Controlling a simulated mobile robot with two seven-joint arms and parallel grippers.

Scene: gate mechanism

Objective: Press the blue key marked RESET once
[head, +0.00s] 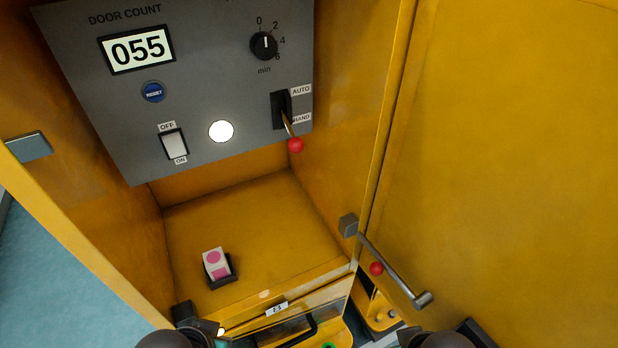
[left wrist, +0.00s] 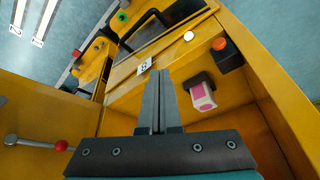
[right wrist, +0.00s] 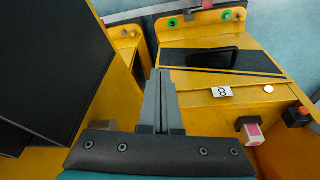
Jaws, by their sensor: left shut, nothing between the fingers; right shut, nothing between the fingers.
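The blue round RESET key (head: 153,92) sits on the grey panel (head: 230,70) in the head view, just under the counter display (head: 136,49), which reads 055. Nothing covers the key. In the head view only dark parts of my arms show at the bottom edge, well below the panel. My left gripper (left wrist: 160,75) is shut and empty in the left wrist view, in front of the yellow cabinet. My right gripper (right wrist: 160,75) is shut and empty in the right wrist view. The key is not seen in either wrist view.
The panel also has an OFF/ON rocker (head: 174,144), a white round lamp (head: 221,131), a dial (head: 264,45) and a red-tipped lever (head: 295,145). A pink-and-white block (head: 215,263) stands on the cabinet floor. A handle bar (head: 395,270) juts out at right.

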